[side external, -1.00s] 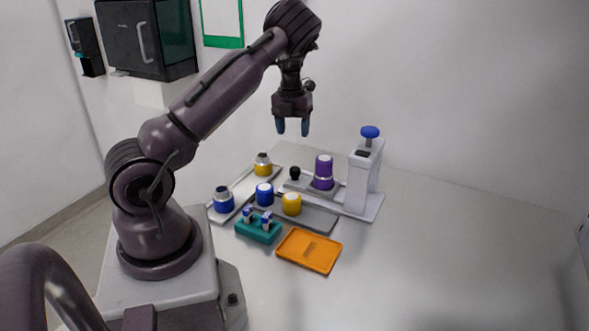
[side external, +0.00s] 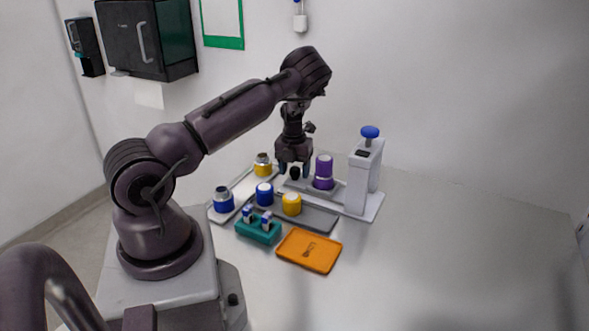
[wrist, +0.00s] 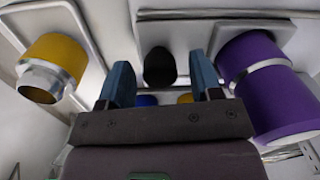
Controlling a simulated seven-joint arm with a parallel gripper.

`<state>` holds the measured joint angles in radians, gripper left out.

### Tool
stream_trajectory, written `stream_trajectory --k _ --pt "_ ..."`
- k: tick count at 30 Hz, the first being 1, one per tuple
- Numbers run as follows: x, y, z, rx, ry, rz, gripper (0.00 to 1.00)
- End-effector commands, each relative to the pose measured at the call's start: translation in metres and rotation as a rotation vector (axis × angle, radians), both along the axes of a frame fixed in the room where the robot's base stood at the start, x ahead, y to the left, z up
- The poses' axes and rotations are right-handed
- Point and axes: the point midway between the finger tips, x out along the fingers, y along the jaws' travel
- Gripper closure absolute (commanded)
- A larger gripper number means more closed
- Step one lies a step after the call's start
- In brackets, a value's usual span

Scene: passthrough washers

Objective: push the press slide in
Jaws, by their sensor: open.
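The press (side external: 362,178) is a light grey upright frame with a blue knob on top, at the back right of the table. Its grey slide (side external: 330,187) sits out to the left of the frame, with a purple cylinder (side external: 323,171) standing on it and a black ball knob (side external: 295,173) at its left end. My gripper (side external: 295,172) is open, fingers pointing down, at the black knob. In the wrist view the knob (wrist: 160,67) shows between my two blue fingertips (wrist: 164,80), and the purple cylinder (wrist: 275,90) is to the right. Contact with the knob cannot be told.
A yellow-and-silver part (side external: 263,165) and a blue-and-silver part (side external: 223,200) stand on a light tray at the left. Blue (side external: 264,194) and yellow (side external: 292,204) pieces stand on a grey tray. A teal block (side external: 258,229) and orange tray (side external: 309,251) are in front. The right table is clear.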

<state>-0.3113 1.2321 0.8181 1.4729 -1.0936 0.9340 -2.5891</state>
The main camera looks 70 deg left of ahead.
Motion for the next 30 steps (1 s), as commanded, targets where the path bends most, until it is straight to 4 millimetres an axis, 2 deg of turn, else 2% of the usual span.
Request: stream_trajectory --k 4,9,11,12,17,27,30 --pt "0.0 0.0 0.0 0.0 0.0 0.0 0.43" --pt "0.0 0.0 0.0 0.0 0.0 -0.001 0.82" --pt "0.0 0.0 0.0 0.0 0.0 -0.001 0.96" --pt "0.0 0.0 0.0 0.0 0.0 -0.001 1.0" --pt "0.006 -0.005 0.001 -0.001 0.0 -0.004 1.0" --pt "0.065 -0.065 0.0 -0.003 -0.001 -0.006 1.0" --pt "0.076 -0.076 0.0 -0.003 0.0 -0.005 1.0"
